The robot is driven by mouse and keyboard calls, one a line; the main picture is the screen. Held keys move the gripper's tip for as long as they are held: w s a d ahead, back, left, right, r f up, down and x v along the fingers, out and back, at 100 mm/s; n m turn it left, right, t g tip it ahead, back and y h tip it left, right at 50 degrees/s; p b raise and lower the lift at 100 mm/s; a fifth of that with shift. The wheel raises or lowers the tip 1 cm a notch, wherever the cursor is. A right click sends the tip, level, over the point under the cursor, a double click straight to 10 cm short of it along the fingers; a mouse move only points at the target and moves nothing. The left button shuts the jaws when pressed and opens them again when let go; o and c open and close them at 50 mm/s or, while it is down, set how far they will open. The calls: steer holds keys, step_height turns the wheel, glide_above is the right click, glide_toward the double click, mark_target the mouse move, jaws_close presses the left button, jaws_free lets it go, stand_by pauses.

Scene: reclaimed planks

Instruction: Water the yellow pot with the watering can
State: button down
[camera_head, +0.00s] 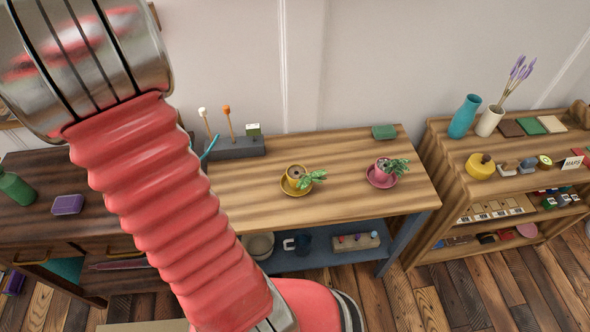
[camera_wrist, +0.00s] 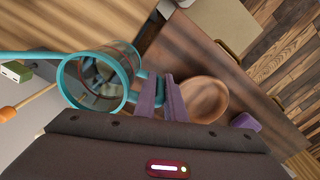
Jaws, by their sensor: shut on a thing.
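The watering can (camera_wrist: 112,88) has a see-through body with teal rims, a teal spout (camera_wrist: 32,56) pointing left and a teal handle. My gripper (camera_wrist: 172,98) is shut on its handle in the wrist view. In the head view my arm hides the gripper and most of the can; only a thin teal piece, likely the spout (camera_head: 209,147), shows at the arm's right side. The yellow pot (camera_head: 292,180) stands on a yellow saucer on the wooden table, with a green plant leaning right. It is right of the spout and apart from it.
A pink pot (camera_head: 381,174) with a plant stands right of the yellow one. A grey rack (camera_head: 240,147) with sticks stands at the table's back left, close to the spout. A round wooden dish (camera_wrist: 207,99) shows beside my fingers. The table (camera_head: 342,200) between the pots is clear.

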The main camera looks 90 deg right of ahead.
steer(key=w+a+n, duration=0.1)
steer(key=w+a, duration=0.1)
steer(key=w, duration=0.1)
steer(key=w+a+n, duration=0.1)
steer(key=w+a, duration=0.1)
steer(key=w, duration=0.2)
steer(key=w+a+r+n, duration=0.1)
steer(key=w+a, duration=0.1)
steer(key=w, duration=0.1)
steer(key=shift+w, duration=0.3)
steer(key=w+a+n, duration=0.3)
steer(key=w+a, duration=0.4)
steer(key=a, duration=0.8)
steer(key=w+a+f+n, duration=0.1)
steer(key=w+a+n, duration=0.3)
steer(key=w+a, duration=0.4)
steer(key=a, duration=0.7)
steer(key=shift+w+f+n, duration=0.15)
steer(key=shift+n, duration=0.15)
